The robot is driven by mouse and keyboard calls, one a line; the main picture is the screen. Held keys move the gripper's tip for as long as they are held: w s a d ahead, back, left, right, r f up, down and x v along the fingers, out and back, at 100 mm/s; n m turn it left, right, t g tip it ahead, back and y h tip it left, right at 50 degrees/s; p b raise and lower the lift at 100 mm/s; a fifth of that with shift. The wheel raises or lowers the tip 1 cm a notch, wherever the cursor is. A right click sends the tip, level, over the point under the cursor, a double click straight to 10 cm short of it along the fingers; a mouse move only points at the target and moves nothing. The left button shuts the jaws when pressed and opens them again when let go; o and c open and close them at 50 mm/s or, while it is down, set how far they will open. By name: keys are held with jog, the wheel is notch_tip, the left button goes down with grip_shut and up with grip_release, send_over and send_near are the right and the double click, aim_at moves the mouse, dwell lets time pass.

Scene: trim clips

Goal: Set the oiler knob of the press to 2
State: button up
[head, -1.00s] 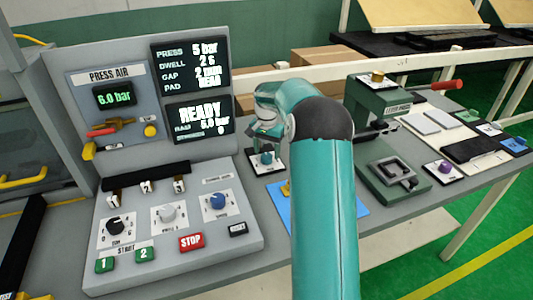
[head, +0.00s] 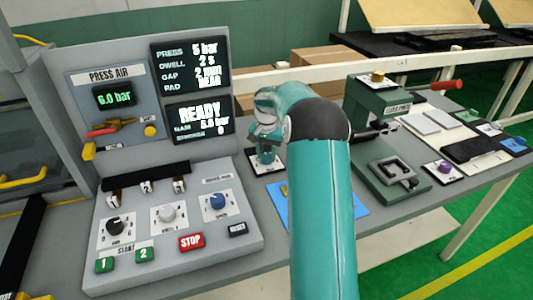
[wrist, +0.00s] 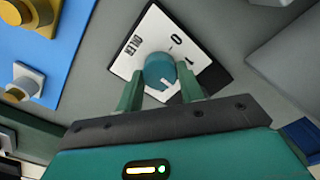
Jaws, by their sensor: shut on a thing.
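The oiler knob (wrist: 159,69) is a round teal knob on a white plate (wrist: 133,47) marked OILER. In the wrist view a 0 shows on the plate, with other marks partly hidden by the knob and a finger. My gripper (wrist: 160,82) is shut on the knob, one finger on each side. In the head view the knob (head: 266,159) is on the table right of the press console, with my gripper (head: 266,148) right over it. I cannot tell which number the knob points at.
The console carries a black knob (head: 115,226), a white knob (head: 167,213), a blue knob (head: 217,201) and a red STOP button (head: 191,241). A blue mat (head: 345,205) lies beside my arm. A green press (head: 380,115) and a purple knob (head: 443,167) are farther right.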

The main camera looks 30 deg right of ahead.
aim_at(266, 155)
jog(key=shift+n, duration=0.4)
jog(key=o, duration=1)
jog(key=shift+r, duration=0.1)
notch_tip(266, 155, up, 14)
jog(key=shift+f, duration=0.2)
jog(key=shift+a, duration=0.1)
